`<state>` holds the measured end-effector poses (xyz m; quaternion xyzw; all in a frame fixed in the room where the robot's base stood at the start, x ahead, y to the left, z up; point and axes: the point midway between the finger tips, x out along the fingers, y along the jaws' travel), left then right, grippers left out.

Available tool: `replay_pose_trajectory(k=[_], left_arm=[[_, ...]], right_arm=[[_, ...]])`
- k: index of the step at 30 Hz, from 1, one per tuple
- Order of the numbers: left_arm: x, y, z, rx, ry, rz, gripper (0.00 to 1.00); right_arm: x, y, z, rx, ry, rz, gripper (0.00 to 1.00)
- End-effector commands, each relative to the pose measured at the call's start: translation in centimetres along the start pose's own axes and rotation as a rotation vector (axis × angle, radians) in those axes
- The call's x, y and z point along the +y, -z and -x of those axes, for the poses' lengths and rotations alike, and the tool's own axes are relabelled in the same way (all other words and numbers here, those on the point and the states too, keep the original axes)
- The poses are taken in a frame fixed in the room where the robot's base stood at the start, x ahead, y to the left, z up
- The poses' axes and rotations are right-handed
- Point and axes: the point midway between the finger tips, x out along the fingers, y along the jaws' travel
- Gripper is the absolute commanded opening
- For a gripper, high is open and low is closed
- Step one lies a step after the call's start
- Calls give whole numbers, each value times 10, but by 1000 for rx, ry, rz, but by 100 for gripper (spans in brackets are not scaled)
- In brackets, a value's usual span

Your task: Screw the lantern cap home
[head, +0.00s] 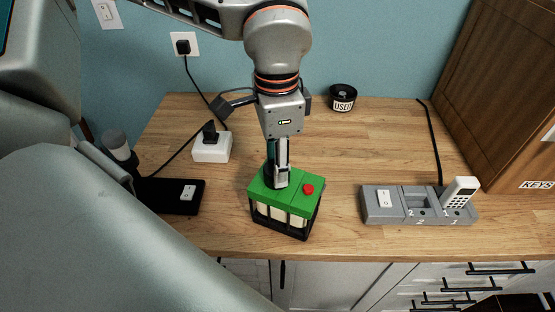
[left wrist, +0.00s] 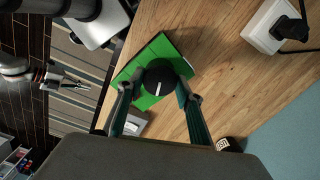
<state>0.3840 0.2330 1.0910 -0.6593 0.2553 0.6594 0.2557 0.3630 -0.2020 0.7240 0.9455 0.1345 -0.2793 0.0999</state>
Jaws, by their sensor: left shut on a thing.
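The lantern (head: 296,199) stands upright on the wooden counter, with a green top, pale side panels, a dark frame and a red button (head: 308,189). Its green top (left wrist: 160,48) also shows in the left wrist view. A round black cap (left wrist: 159,78) with a white line sits over the green top. My left gripper (head: 278,180) reaches down from above, and its fingers are shut on the cap's two sides. In the head view the fingers mostly hide the cap. Whether the cap is fully seated cannot be told.
A white socket block (head: 212,148) with a black plug and cable stands behind left. A black tray (head: 165,205) lies left. A grey dock (head: 393,215) with a white handset (head: 460,191) is at right. A round "USED" container (head: 343,98) stands at the back. Counter between is clear.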

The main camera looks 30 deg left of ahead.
Motion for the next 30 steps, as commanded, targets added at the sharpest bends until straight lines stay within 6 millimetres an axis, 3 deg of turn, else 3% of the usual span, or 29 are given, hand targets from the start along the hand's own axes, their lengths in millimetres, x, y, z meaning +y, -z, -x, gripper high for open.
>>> replay_pose_trajectory(k=[7, 8, 9, 10, 17, 19, 30], left_arm=[[0, -1, -1, -3, -1, 1, 10], [0, -1, -1, -3, -1, 2, 43], [0, -1, -1, -3, -1, 2, 54], [0, -1, 0, -3, 0, 2, 55], [0, 0, 0, -1, 0, 2, 55], [0, 0, 0, -1, 0, 2, 41], [0, 0, 0, -1, 0, 2, 41]], right_arm=[[0, -1, 0, -2, 0, 0, 0], [0, -1, 0, -2, 0, 0, 0], [0, -1, 0, -2, 0, 0, 0], [0, -1, 0, -2, 0, 0, 0], [0, -2, 0, -3, 0, 0, 0], [0, -2, 0, -3, 0, 0, 0], [0, -1, 0, -2, 0, 1, 0]])
